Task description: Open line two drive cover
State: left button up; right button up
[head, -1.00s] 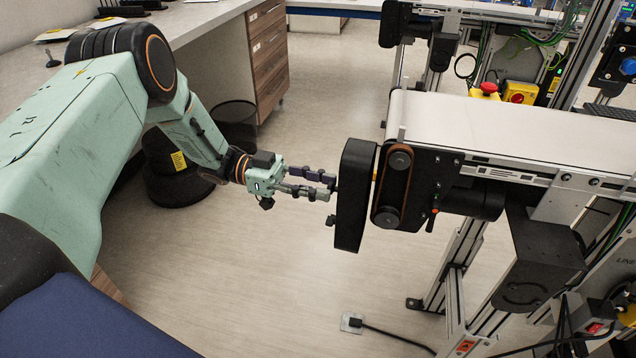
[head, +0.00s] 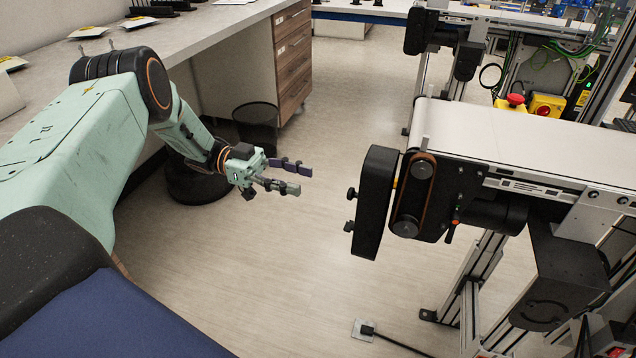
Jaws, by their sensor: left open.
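The black drive cover (head: 374,203) stands at the near left end of the white belt conveyor (head: 520,140). It is swung out from the drive, and a gap shows between them. Two dark knobs (head: 350,208) stick out on its left face. Behind it the brown drive belt (head: 411,195) runs around two pulleys and is exposed. My left gripper (head: 296,178) is open and empty, to the left of the cover and apart from it. Its fingers point right, toward the cover. My right gripper is not in view.
A desk with wooden drawers (head: 292,60) runs along the left, with a dark bin (head: 256,125) beside it. A second conveyor (head: 515,18) stands at the back, with a red emergency stop button (head: 515,100). The floor between desk and conveyor is clear, apart from a cable and floor plate (head: 363,329).

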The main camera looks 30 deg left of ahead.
pick_arm(q)
jog(key=shift+s+a, duration=0.15)
jog(key=shift+a, duration=1.1)
